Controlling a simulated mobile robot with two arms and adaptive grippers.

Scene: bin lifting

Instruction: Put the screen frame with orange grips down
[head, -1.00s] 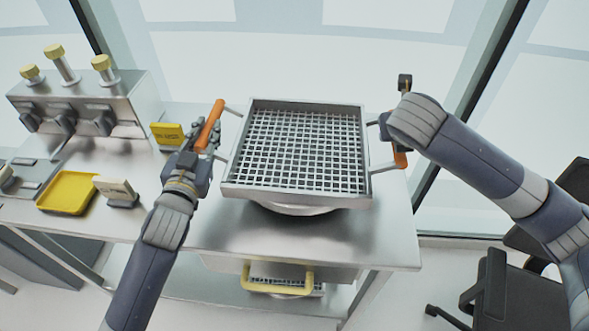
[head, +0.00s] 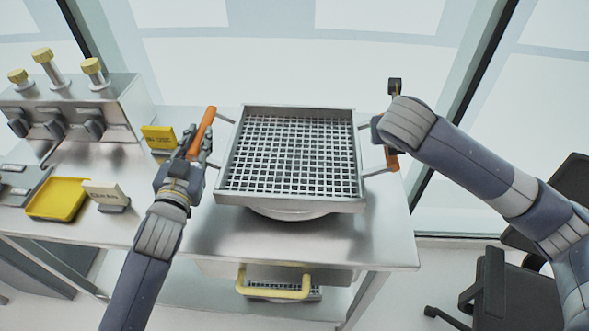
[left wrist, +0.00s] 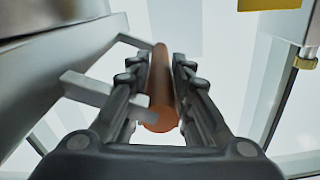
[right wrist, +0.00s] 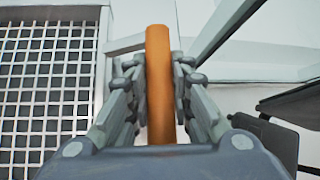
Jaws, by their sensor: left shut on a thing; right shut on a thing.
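The screen frame (head: 232,170) is a grey square tray with a mesh bottom and an orange grip on each side. It is above a round pale base on the steel table; I cannot tell whether they touch. My left gripper (head: 197,148) is shut on the left orange grip (head: 204,125), which also shows between the fingers in the left wrist view (left wrist: 160,90). My right gripper (right wrist: 160,90) is shut on the right orange grip (right wrist: 158,50); in the head view my right arm partly hides that grip (head: 392,162).
The steel table (head: 300,240) has bare room in front of the frame. At left are a yellow tray (head: 58,198), a small sign (head: 107,195), a yellow block (head: 158,137) and a machine with knobs (head: 70,108). A yellow-handled item (head: 275,292) is on the lower shelf.

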